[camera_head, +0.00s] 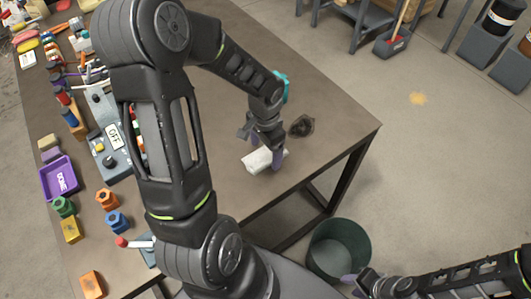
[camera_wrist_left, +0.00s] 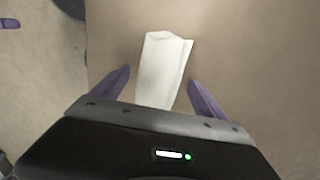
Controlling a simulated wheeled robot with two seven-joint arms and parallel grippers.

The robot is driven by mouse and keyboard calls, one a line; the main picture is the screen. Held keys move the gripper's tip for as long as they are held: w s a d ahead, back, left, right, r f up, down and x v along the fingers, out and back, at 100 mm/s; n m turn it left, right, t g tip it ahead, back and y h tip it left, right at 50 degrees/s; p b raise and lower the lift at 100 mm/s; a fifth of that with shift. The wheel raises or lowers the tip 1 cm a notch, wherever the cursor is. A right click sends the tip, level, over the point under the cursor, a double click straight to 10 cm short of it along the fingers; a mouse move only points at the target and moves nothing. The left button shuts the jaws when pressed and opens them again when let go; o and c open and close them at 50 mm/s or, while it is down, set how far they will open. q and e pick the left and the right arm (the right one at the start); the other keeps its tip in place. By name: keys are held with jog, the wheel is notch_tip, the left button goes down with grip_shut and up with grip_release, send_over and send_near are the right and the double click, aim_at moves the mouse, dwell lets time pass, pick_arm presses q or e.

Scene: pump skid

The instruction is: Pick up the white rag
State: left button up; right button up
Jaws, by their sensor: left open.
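The white rag (camera_head: 257,161) lies folded on the brown table near its front edge. In the left wrist view the rag (camera_wrist_left: 162,70) reaches in between the two purple fingertips. My left gripper (camera_head: 265,157) is open over the rag, with one finger on each side; the wrist view shows the same gripper (camera_wrist_left: 158,82) with gaps between the fingers and the rag. I cannot tell how high the fingertips are above the table. My right gripper (camera_head: 350,284) is at the lower right, away from the table, and its jaws are partly hidden.
A dark crumpled rag (camera_head: 301,126) lies just right of my left gripper. A purple tray marked DONE (camera_head: 60,178), a grey panel marked OFF (camera_head: 113,137) and several coloured blocks crowd the table's left. A dark green bin (camera_head: 338,250) stands on the floor beside the table.

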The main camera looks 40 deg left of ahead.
aim_at(265, 153)
pick_arm(q)
jog(key=shift+f, duration=0.35)
dwell(0.3)
jog(key=c, duration=1.4)
jog(key=shift+r, duration=0.2)
jog(key=shift+c, duration=0.2)
notch_tip(265, 153, up, 10)
jog(key=shift+f+b, duration=0.15)
jog(key=shift+b, duration=0.3)
